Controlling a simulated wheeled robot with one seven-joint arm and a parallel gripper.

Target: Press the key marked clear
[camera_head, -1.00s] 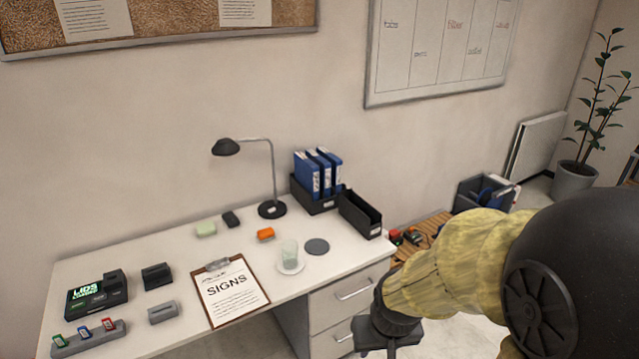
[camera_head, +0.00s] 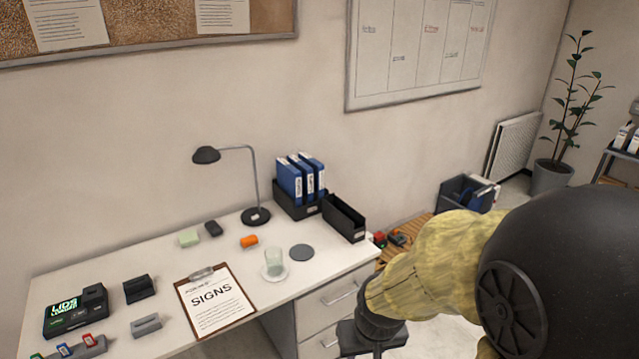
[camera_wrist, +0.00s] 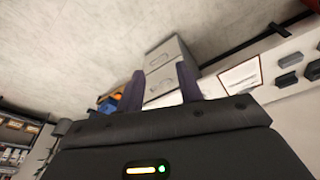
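A black device with a lit screen (camera_head: 66,309) reading something like "LIDS LOADED" sits at the left end of the white desk in the head view. Small blocks show on its top, but no key marked clear is legible. My gripper (camera_wrist: 161,82) has its two dark fingers apart with nothing between them in the wrist view. In the head view, its dark end is low, off the desk's right front corner and far from the device. The device is not clearly identifiable in the wrist view.
On the desk (camera_head: 125,259) are a clipboard (camera_head: 216,297), a glass (camera_head: 274,262), a lamp (camera_head: 256,216), blue binders (camera_head: 301,178), an open black box (camera_head: 343,221) and a rack with coloured tags (camera_head: 75,350). Drawers (camera_head: 335,296) stand below the right end.

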